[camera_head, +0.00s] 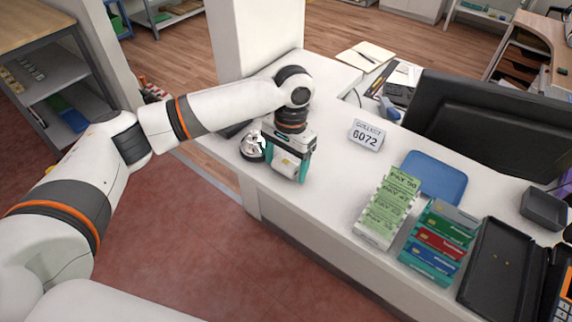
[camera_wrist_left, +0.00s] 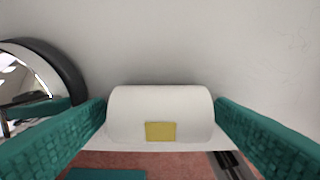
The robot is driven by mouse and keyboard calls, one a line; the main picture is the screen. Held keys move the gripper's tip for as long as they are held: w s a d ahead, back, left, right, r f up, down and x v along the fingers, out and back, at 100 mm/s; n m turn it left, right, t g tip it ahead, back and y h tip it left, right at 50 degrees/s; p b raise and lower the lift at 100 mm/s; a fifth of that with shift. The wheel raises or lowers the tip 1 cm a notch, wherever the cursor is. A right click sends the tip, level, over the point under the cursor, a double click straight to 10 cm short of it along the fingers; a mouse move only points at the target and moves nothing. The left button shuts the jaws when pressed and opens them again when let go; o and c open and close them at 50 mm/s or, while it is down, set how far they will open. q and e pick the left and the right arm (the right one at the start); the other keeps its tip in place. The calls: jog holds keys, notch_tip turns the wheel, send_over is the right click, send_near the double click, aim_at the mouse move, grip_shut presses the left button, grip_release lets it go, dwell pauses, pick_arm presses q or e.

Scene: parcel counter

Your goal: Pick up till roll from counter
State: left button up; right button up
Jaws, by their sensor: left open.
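The till roll (camera_wrist_left: 160,100) is a white cylinder with a yellow label, lying on its side on the white counter (camera_wrist_left: 190,40) near the front edge. My left gripper (camera_wrist_left: 160,125) is open, with one teal finger at each end of the roll; I cannot tell whether either touches it. In the head view, my left gripper (camera_head: 287,178) points down at the counter (camera_head: 330,185), and the roll (camera_head: 286,164) shows partly between its fingers. My right gripper is not in view.
A silver bell (camera_head: 251,147) on a dark base stands close left of my left gripper. A number sign (camera_head: 366,135), a blue mat (camera_head: 435,176), a green ticket stand (camera_head: 388,208), a card rack (camera_head: 438,243) and a monitor (camera_head: 480,125) stand to the right.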

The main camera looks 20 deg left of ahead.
pick_arm(q)
jog(key=c, duration=1.1)
jog(key=shift+o, duration=0.2)
jog(key=shift+r, duration=0.15)
